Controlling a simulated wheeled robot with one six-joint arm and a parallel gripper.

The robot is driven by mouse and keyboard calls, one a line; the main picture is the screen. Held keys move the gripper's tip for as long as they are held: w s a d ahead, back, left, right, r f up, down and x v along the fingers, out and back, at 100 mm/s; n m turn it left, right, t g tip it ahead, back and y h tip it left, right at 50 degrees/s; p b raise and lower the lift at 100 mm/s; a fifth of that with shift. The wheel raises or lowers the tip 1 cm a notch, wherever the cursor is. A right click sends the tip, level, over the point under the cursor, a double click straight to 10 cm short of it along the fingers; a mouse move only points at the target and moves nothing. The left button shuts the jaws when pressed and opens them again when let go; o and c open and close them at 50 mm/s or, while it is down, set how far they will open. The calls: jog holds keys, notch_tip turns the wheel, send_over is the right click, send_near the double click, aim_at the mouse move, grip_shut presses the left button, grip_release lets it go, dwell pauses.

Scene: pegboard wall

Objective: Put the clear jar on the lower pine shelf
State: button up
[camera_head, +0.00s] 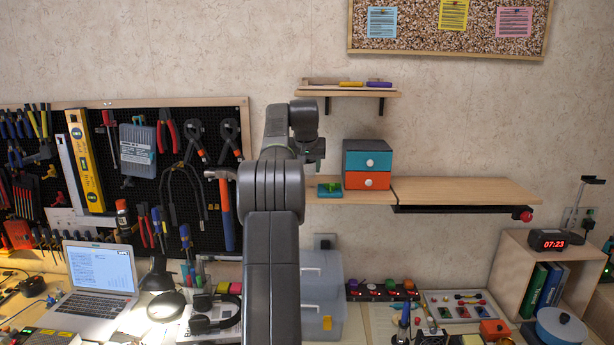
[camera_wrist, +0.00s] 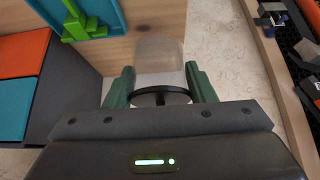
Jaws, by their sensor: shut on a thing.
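My gripper (camera_wrist: 159,70) is shut on the clear jar (camera_wrist: 158,52), with a green finger on either side of it. The jar looks pale and see-through, with a dark ring at the end nearer my palm. In the wrist view it overlaps the edge of the lower pine shelf (camera_wrist: 120,50); I cannot tell whether it touches the shelf. In the head view the lower pine shelf (camera_head: 460,191) runs along the wall, and my arm covers its left end. The jar is hidden behind my arm there.
On the shelf stand a teal-and-orange drawer box (camera_head: 367,165) and a teal tray (camera_head: 329,191) with a green piece. Right of the box the shelf top is clear. A smaller upper shelf (camera_head: 347,94) hangs above. A tool pegboard (camera_head: 150,195) is at left.

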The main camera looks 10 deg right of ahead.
aim_at(307, 175)
notch_tip(307, 175, down, 2)
jog(key=shift+s+f, duration=0.1)
jog(key=shift+w+f+p, duration=0.3)
jog(key=shift+f, duration=0.2)
jog(key=shift+s, duration=0.1)
jog(key=o, duration=1.3)
jog(key=shift+f, duration=0.1)
jog(key=b+v, duration=0.1)
jog(key=v, duration=1.1)
